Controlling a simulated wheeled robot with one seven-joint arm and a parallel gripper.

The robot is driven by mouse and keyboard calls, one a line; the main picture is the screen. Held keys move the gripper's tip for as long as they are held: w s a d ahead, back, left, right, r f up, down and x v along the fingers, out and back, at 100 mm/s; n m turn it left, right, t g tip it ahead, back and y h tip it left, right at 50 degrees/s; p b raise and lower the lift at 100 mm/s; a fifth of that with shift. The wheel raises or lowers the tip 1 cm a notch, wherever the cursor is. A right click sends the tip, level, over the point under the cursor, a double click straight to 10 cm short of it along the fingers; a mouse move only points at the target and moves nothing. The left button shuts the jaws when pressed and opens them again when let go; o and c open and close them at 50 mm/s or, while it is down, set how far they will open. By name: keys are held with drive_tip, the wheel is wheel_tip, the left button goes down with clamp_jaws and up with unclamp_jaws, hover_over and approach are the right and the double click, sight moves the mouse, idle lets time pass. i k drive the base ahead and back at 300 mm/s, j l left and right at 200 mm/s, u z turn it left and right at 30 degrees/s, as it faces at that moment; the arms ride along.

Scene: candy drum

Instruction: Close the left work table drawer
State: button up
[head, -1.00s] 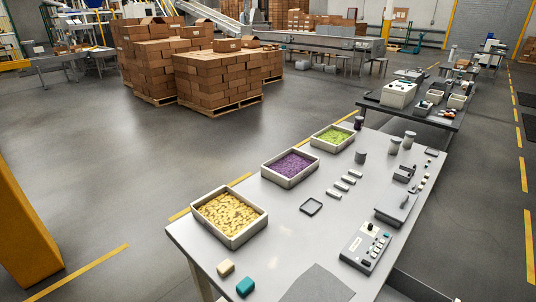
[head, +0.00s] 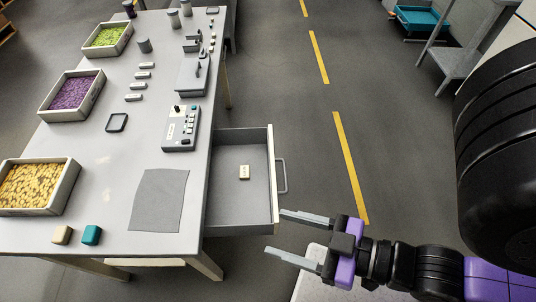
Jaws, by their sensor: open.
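The work table (head: 115,150) stands at the left in the head view. Its drawer (head: 232,195) is pulled out from the table's right side, with a grey inside, a pale front panel and a grey bar handle (head: 283,175). A small cream block (head: 244,172) lies in the drawer. My gripper (head: 288,235) is open and empty, its two grey fingers pointing left. The upper finger's tip is close to the near end of the drawer front; I cannot tell whether they touch. The handle lies farther up in the picture than the fingers.
On the table are trays of yellow (head: 35,187), purple (head: 73,95) and green candy (head: 103,38), a control box (head: 181,127), a grey mat (head: 158,200) and a teal block (head: 91,235). The floor right of the drawer, with its yellow dashes, is clear.

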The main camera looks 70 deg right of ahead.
sight(236, 207)
drive_tip(key=k+l, duration=0.2)
drive_tip(key=l, duration=0.15)
drive_tip(key=k+l+z, duration=0.15)
drive_tip(key=k+l, duration=0.3)
drive_tip(key=l, duration=0.3)
